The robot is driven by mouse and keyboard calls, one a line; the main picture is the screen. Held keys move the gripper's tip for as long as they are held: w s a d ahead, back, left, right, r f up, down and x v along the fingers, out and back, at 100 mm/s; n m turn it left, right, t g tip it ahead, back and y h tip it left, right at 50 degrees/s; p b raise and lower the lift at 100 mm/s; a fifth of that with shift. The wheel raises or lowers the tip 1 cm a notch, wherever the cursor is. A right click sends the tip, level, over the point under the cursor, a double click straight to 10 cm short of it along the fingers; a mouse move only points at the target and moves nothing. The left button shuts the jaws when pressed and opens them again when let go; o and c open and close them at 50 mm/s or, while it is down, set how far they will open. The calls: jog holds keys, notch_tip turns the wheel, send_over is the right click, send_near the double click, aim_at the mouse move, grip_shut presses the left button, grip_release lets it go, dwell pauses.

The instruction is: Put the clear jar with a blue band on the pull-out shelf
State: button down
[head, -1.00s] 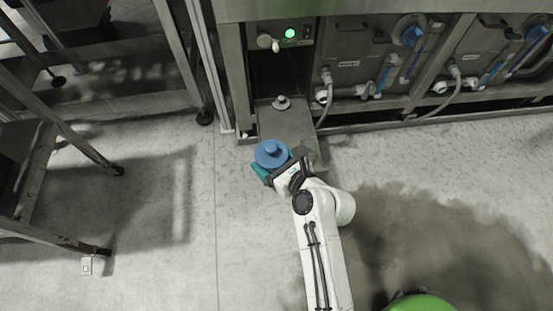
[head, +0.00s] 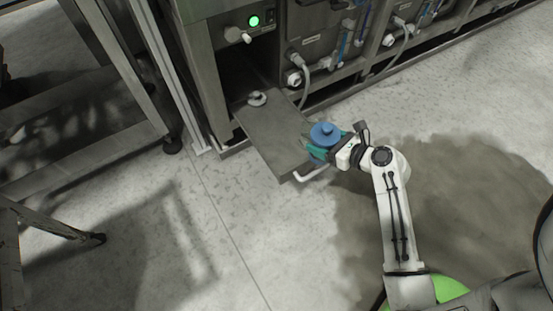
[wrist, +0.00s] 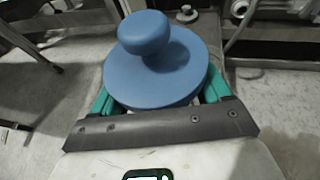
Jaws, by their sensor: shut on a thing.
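A jar with a round blue lid and knob (head: 325,133) is held in my gripper (head: 322,150), beside and over the right front edge of the pull-out shelf (head: 268,135). In the wrist view the blue lid (wrist: 156,62) fills the middle, with the green fingers (wrist: 158,100) on both sides of the jar. The jar's body and any band are mostly hidden below the lid. The shelf is a grey metal plate drawn out from the machine, with a white handle (head: 312,174) at its front. I cannot tell whether the jar touches the shelf.
A small pale knobbed lid or object (head: 257,98) stands at the back of the shelf near the opening. A green light (head: 254,21) glows on the panel above. A metal rack (head: 120,90) stands at the left. The middle and front of the shelf are bare.

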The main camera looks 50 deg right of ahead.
jog(key=w+f+b, duration=0.3)
jog(key=w+f, duration=0.1)
jog(key=w+a+f+b, duration=0.1)
jog(key=w+f+b, duration=0.3)
jog(key=w, duration=0.1)
jog(key=w+a+f+b, duration=0.1)
jog(key=w+f+b, duration=0.2)
jog(key=w+f, duration=0.1)
jog(key=shift+w+f, duration=0.4)
jog(key=shift+f, duration=0.1)
jog(key=shift+r, duration=0.1)
grip_release()
